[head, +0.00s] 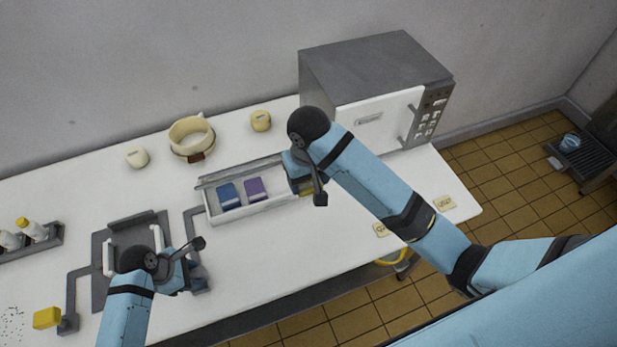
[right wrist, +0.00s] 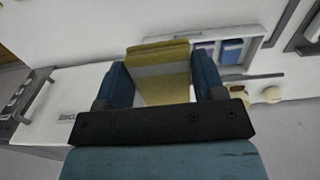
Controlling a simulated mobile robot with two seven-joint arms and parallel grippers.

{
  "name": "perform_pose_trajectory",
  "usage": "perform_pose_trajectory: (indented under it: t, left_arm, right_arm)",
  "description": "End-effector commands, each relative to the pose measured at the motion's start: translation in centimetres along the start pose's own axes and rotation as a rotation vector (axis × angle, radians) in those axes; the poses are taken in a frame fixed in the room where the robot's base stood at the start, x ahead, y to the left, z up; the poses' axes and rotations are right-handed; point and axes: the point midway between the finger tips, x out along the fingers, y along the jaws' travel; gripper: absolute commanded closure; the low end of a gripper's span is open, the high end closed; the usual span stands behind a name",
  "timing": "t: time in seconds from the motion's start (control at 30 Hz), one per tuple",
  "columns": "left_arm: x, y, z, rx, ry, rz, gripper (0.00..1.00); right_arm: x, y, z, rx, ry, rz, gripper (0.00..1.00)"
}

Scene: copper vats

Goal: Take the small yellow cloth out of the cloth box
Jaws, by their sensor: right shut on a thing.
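The cloth box (head: 240,213) is a white open tray on the counter. It holds a blue cloth (head: 229,196) and a purple cloth (head: 256,189). My right gripper (right wrist: 160,80) is over the box's right end, with its fingers on either side of the small yellow cloth (right wrist: 165,88), which has a pale grey band. In the head view only a sliver of the yellow cloth shows under my right gripper (head: 305,187). I cannot tell how far it is lifted. My left gripper (head: 195,278) is low over the counter at the left; its finger gap is hidden.
A white-fronted grey oven (head: 375,75) stands behind my right arm. A cream ring-shaped vessel (head: 191,137) and two small cream pots (head: 137,157) (head: 261,121) stand behind the box. A grey tray (head: 130,235) lies near my left gripper. The counter before the box is clear.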

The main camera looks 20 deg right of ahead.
Motion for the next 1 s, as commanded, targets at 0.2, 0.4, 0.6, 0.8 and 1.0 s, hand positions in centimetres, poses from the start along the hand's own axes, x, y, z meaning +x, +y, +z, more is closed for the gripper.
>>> perform_pose_trajectory:
  t: [0.2,0.4,0.6,0.8,1.0]
  left_arm:
    - [0.0,0.0,0.0,0.0,0.0,0.0,0.34]
    - [-0.2,0.0,0.0,0.0,0.0,0.001,0.34]
    - [-2.7,0.1,0.0,0.0,-0.001,0.004,0.34]
    - [-7.1,0.1,0.0,0.001,0.0,0.003,0.34]
    - [-10.5,0.1,0.0,0.0,0.0,0.003,0.34]
  right_arm:
    - [0.0,0.0,0.0,0.0,0.0,0.0,0.6]
    - [0.0,0.0,0.0,0.0,0.0,0.0,0.6]
    - [0.1,0.0,0.0,0.0,0.0,0.0,0.6]
    - [0.3,0.0,0.0,0.0,0.0,0.0,0.6]
    - [0.4,0.0,0.0,0.0,0.0,0.0,0.6]
